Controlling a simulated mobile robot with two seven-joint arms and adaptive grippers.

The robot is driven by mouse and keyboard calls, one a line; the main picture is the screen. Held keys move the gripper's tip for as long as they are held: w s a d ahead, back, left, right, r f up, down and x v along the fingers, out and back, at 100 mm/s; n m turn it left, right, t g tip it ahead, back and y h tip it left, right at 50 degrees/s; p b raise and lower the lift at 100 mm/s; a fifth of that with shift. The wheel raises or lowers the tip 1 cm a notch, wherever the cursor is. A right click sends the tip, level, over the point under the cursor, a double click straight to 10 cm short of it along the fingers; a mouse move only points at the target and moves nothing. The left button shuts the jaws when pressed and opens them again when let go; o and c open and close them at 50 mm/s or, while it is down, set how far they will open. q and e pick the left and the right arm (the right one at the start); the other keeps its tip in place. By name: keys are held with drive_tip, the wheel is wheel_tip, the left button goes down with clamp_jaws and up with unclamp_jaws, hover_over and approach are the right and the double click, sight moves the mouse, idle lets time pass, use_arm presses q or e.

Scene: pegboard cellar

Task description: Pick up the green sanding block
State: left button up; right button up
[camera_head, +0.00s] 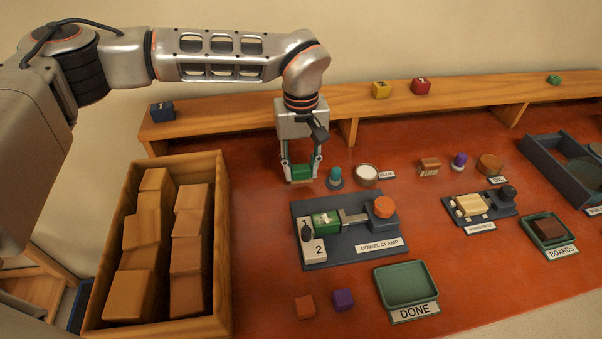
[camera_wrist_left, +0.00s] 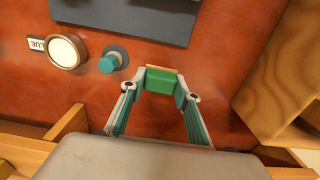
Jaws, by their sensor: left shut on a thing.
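The green sanding block (camera_head: 300,173) is between the fingers of my left gripper (camera_head: 301,174), at or just above the red bench top, behind the dowel clamp. In the left wrist view the green block (camera_wrist_left: 160,80) sits between both fingertips (camera_wrist_left: 159,86), with a thin tan edge along its far side. My left gripper is shut on it. I cannot tell whether the block still touches the bench. My right gripper is in neither view.
A teal-knobbed item (camera_head: 335,177) and a white-topped glue pot (camera_head: 367,174) stand just right of the gripper. The dowel clamp (camera_head: 345,250) lies in front. A wooden crate of blocks (camera_head: 222,250) stands left. A raised shelf (camera_head: 260,121) runs behind. A green DONE tray (camera_head: 389,298) is at the front.

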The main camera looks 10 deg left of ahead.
sight(301, 167)
use_arm(q)
wheel_tip(301, 167, up, 17)
drive_tip(key=shift+r+p, duration=0.2)
drive_tip(key=shift+p, duration=0.2)
